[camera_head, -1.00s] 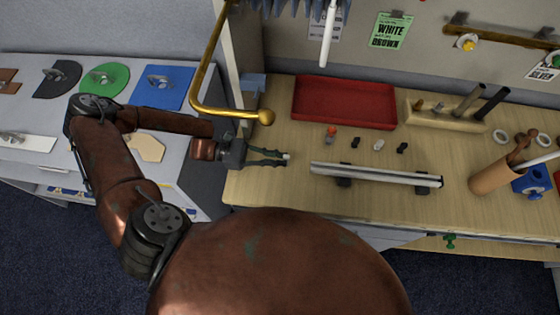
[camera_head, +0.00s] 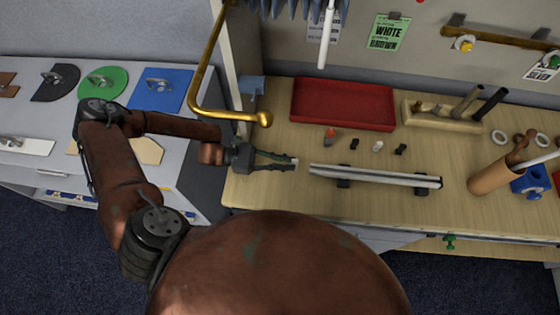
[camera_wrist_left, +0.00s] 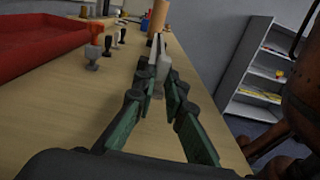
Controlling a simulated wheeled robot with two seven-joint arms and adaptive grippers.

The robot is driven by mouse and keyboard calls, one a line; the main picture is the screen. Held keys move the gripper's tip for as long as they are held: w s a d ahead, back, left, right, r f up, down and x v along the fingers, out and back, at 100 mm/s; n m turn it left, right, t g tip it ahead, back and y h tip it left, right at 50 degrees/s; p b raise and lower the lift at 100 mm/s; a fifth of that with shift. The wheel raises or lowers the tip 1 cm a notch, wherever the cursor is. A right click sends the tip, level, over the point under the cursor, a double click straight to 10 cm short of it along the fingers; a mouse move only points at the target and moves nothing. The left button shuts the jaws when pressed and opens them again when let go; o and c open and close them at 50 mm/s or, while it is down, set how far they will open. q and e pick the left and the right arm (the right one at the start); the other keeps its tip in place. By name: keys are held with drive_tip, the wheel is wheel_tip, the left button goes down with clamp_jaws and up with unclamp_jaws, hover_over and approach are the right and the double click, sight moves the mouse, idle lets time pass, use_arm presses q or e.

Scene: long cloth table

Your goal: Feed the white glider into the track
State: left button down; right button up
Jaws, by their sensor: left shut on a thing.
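My left gripper (camera_head: 290,161) is shut on a small white glider (camera_head: 295,161), which shows at its fingertips. The track (camera_head: 375,176), a long pale metal rail, lies across two dark supports on the table. The glider is just left of the track's left end, with a small gap between them in the head view. In the left wrist view, the gripper (camera_wrist_left: 161,84) has its green-sided fingers around the pale glider (camera_wrist_left: 163,73), and the track lies beyond, partly hidden. My right gripper is not in view.
Behind the track stand an orange-topped piece (camera_head: 330,134), a second white piece (camera_head: 378,146) and two black ones. A red tray (camera_head: 343,104) and a wooden peg block (camera_head: 440,117) are farther back. A brass bar (camera_head: 225,115) hangs near my left wrist.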

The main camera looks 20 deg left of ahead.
use_arm(q)
drive_tip(key=shift+x, duration=1.3)
drive_tip(key=shift+x, duration=1.15)
idle(0.5)
drive_tip(key=c, duration=1.9)
unclamp_jaws()
drive_tip(key=shift+v, duration=3.8)
